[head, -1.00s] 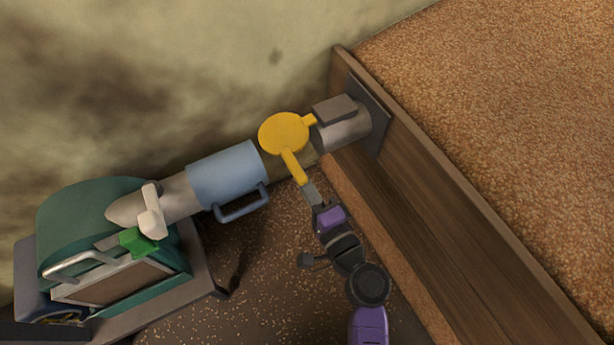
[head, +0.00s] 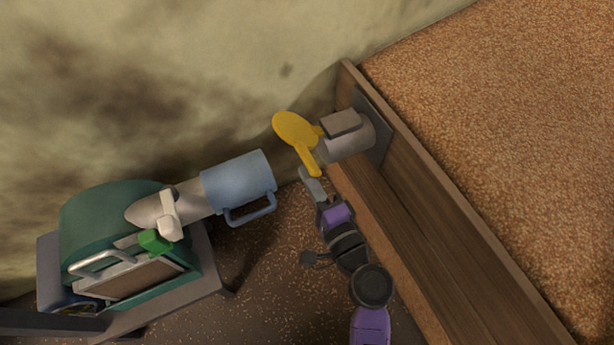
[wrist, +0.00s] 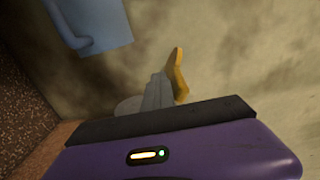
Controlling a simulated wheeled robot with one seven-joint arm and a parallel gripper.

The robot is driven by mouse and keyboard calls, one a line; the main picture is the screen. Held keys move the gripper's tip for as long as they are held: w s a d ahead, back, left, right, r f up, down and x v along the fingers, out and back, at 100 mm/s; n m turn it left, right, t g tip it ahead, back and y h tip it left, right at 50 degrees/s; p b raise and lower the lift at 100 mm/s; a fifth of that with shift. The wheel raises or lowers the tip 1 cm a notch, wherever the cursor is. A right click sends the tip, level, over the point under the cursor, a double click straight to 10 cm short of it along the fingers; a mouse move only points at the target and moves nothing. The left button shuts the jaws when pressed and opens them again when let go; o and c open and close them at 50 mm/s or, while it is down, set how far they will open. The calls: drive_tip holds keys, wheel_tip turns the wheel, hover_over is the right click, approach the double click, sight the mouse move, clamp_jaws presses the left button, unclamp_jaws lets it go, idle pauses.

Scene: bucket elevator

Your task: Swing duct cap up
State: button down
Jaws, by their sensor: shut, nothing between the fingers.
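The duct cap (head: 294,129) is a yellow disc with a yellow handle pointing down toward my gripper. It is joined at its right side to the grey duct stub (head: 344,141) on the wooden wall and looks tilted. My gripper (head: 305,174) is shut and empty, with its fingertips right at the lower end of the cap's handle. I cannot tell whether they touch. In the wrist view the grey fingers (wrist: 158,92) point away from the camera, and the yellow cap (wrist: 179,75) shows edge-on just right of their tips.
A blue sleeve (head: 238,182) with a handle sits on the duct of the green machine (head: 110,225) at left. An open gap lies between the sleeve and the duct stub. The wooden wall (head: 430,215) runs close along my arm's right side, with grain-coloured material beyond it.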

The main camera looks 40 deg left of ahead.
sight(318, 175)
drive_tip(key=shift+w+d+r+p, duration=0.15)
drive_tip(key=shift+w+r+p, duration=0.3)
drive_tip(key=shift+r, duration=0.35)
drive_tip(key=shift+w+d+r+p, duration=0.15)
drive_tip(key=shift+w+r+p, duration=0.25)
drive_tip(key=shift+r, duration=0.4)
drive_tip(key=shift+s+f, duration=0.15)
drive_tip(key=shift+s+d, duration=0.25)
drive_tip(key=shift+d, duration=0.2)
drive_tip(key=s+v, duration=0.1)
drive_tip(key=v, duration=0.8)
drive_tip(key=shift+s+a, duration=0.2)
drive_tip(key=shift+a, duration=0.05)
